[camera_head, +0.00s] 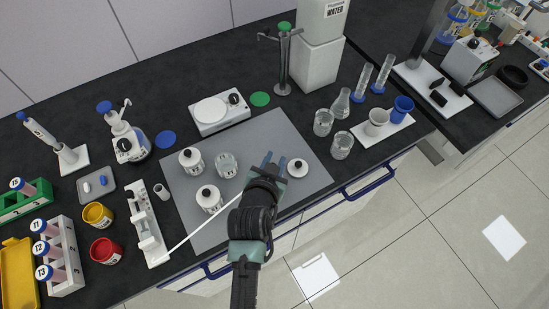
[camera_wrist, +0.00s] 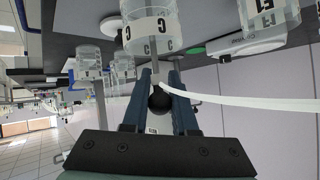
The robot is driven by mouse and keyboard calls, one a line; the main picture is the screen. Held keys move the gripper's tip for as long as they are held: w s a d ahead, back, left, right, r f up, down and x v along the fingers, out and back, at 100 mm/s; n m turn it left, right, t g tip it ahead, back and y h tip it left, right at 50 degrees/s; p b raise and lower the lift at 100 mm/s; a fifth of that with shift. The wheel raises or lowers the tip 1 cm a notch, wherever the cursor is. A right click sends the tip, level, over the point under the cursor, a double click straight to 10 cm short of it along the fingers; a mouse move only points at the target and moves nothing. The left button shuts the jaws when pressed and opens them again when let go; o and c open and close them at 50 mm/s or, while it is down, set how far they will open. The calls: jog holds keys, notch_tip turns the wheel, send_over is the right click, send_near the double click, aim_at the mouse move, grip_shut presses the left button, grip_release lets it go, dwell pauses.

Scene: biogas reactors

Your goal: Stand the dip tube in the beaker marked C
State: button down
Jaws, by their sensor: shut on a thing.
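My gripper (camera_head: 271,160) is over the grey mat, its blue fingers close around a black ball-shaped piece (camera_wrist: 160,101) in the wrist view. A pale stem and a long white tube (camera_wrist: 255,104) meet at this piece, apparently the dip tube. In the head view the white tube (camera_head: 205,225) slants down-left from my gripper towards a white rack. A clear beaker marked C (camera_wrist: 150,28) is just beyond the fingertips in the wrist view. The stem's far end is partly hidden.
Glass beakers (camera_head: 323,122) (camera_head: 342,145) stand farther right. A white rack (camera_head: 148,228) is left of the mat.

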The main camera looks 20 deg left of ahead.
jog(key=shift+f, duration=0.1)
jog(key=c, duration=0.6)
grip_release()
jog(key=shift+o, duration=0.2)
jog(key=o, duration=0.4)
jog(key=shift+r+p, duration=3.1)
jog(key=shift+r, duration=0.4)
